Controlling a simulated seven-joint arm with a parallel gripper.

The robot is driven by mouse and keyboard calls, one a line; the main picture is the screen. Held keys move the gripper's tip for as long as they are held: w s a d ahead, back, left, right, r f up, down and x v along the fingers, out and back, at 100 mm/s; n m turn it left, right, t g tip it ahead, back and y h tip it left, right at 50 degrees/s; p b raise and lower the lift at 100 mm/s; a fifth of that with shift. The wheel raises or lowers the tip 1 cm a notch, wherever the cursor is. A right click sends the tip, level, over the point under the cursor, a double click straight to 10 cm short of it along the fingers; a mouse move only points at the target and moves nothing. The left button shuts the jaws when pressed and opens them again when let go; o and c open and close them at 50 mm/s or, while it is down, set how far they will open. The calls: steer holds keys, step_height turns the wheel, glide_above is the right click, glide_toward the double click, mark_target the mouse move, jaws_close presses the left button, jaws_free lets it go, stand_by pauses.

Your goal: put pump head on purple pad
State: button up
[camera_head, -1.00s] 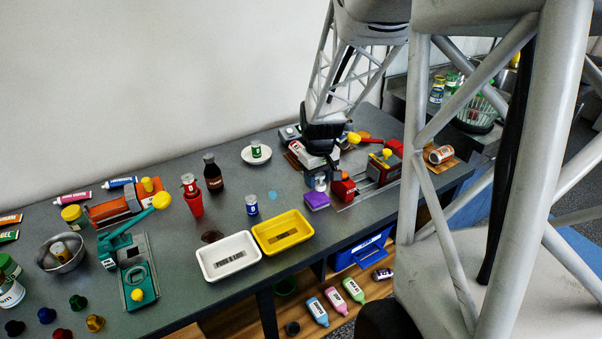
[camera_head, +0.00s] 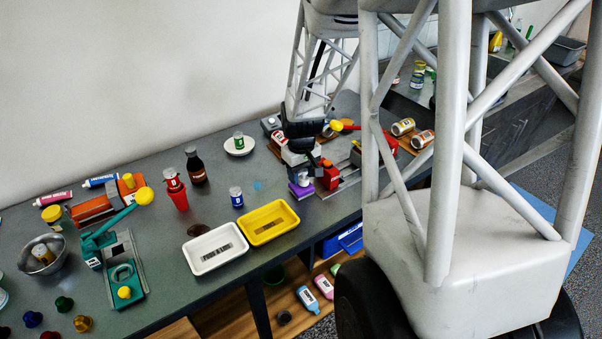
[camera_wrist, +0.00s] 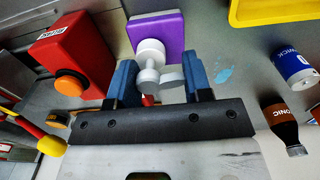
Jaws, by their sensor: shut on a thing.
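The purple pad (camera_head: 301,192) lies on the grey bench, right of the yellow tray. It also shows at the top of the wrist view (camera_wrist: 172,32). My gripper (camera_wrist: 160,82) has blue fingers and is shut on the white pump head (camera_wrist: 150,57), which has a round disc and a narrower stem. In the wrist view the pump head overlaps the pad's near edge. In the head view, my gripper (camera_head: 303,168) is just above the pad with the white pump head (camera_head: 303,179) below it. I cannot tell whether pump head and pad touch.
A red block with an orange button (camera_wrist: 70,70) stands close left of the pad in the wrist view. A blue can (camera_wrist: 297,68) and a dark bottle (camera_wrist: 280,122) are to the right. The yellow tray (camera_head: 269,238) and white tray (camera_head: 212,268) lie nearby.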

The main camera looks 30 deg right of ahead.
mark_target(301, 171)
steer(key=shift+f, duration=0.2)
steer(key=o, duration=0.9)
step_height(301, 171, up, 12)
steer(key=shift+r, duration=0.15)
stand_by(0.5)
stand_by(0.6)
steer(key=shift+s+a+r+t, duration=0.45)
steer(key=shift+s+a+r, duration=0.9)
steer(key=shift+s+a, duration=2.2)
steer(key=shift+s+a+r+t, duration=0.4)
steer(key=shift+s+a+r, duration=0.95)
steer(key=shift+s+a, duration=2.25)
steer(key=shift+s+a+r+t, duration=0.45)
steer(key=shift+s+a+r, duration=0.9)
steer(key=shift+s+a, duration=2.2)
